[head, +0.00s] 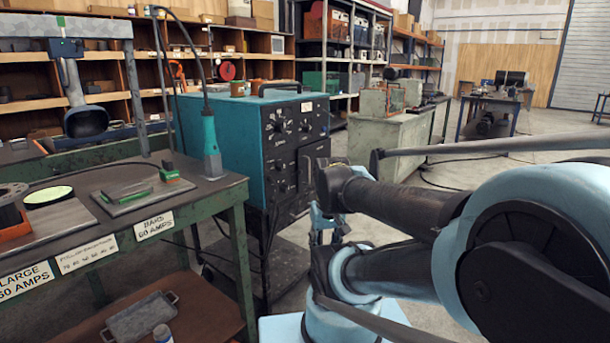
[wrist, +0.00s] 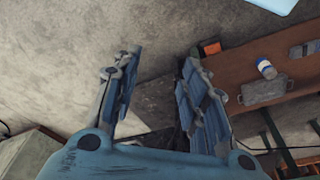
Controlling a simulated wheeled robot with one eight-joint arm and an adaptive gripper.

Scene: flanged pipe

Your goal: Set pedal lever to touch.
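I cannot make out a pedal lever in either view. In the head view my gripper (head: 328,225) hangs in front of the lower part of the teal welding machine (head: 290,130), partly hidden by my arm. A small orange-red piece (wrist: 211,47) shows just beyond the right finger in the wrist view. I cannot tell what it is.
A green-legged workbench (head: 205,205) with plates and amp labels stands at left. Its brown lower shelf (wrist: 245,62) holds a grey tray (wrist: 264,92) and a white-and-blue bottle (wrist: 266,68). A teal torch (head: 210,135) stands at the bench corner.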

